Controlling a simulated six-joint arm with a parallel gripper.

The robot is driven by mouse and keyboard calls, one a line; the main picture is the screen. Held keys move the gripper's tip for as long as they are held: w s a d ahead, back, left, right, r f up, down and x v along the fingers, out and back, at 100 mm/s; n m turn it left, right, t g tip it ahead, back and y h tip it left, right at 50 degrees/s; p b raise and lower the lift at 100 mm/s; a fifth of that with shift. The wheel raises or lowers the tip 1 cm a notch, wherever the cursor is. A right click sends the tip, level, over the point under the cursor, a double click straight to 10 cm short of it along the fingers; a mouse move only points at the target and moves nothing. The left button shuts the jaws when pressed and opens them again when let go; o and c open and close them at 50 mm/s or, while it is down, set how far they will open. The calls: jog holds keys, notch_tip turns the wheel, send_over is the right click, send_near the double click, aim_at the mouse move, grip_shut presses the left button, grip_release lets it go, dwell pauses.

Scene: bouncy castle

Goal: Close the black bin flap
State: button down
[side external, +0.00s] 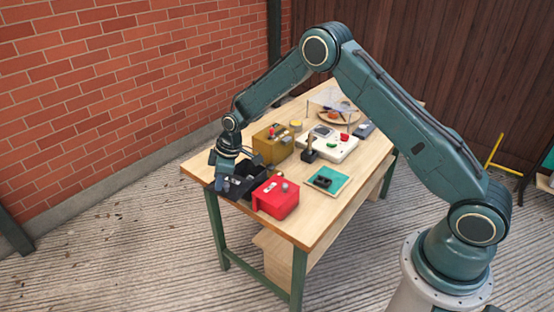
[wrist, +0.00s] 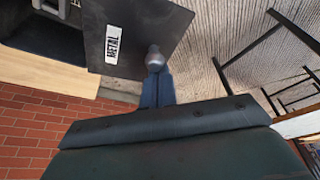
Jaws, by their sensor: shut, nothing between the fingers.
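The black bin (side external: 250,181) sits at the table's near left corner, its top partly open to view. In the wrist view its black flap (wrist: 135,25) carries a white METAL label and a rounded grey knob (wrist: 155,58). The flap stands out past the table edge, with ground visible beyond it, so it looks open. My gripper (side external: 222,182) is at the bin's left side; in the wrist view its shut blue fingers (wrist: 157,85) are right at the knob. I cannot tell whether they touch it. The flap's hinge is hard to make out.
A red box (side external: 276,199) with a grey knob stands close right of the bin. A yellow-brown box (side external: 272,144) is behind it. A white device (side external: 328,143), a green pad (side external: 328,180) and a plate (side external: 338,116) lie farther along the table. A brick wall (side external: 120,90) rises at the left.

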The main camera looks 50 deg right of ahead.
aim_at(249, 185)
jog(key=d+n, duration=0.1)
jog(key=s+n, duration=0.1)
jog(key=s+d+n+g, duration=0.1)
jog(key=n, duration=0.1)
jog(key=shift+d+y, duration=0.3)
jog(key=d+n, duration=0.1)
jog(key=n, duration=0.1)
jog(key=s+d+n+g, duration=0.1)
jog(key=shift+d+n, duration=0.3)
jog(key=shift+n, duration=0.1)
jog(key=d+n, duration=0.1)
jog(key=n, duration=0.1)
jog(key=d+n+g, duration=0.1)
jog(key=d+n, duration=0.1)
jog(key=shift+w+d+n+g, duration=0.1)
jog(key=shift+d+n+g, duration=0.15)
jog(key=shift+n+g, duration=0.05)
jog(key=shift+w+d+n+g, duration=0.25)
jog(key=shift+d+n, duration=0.4)
jog(key=shift+n, duration=0.3)
jog(key=shift+w+d+n+g, duration=0.25)
jog(key=shift+d+n, duration=0.4)
jog(key=shift+n, duration=0.3)
jog(key=shift+a, duration=0.1)
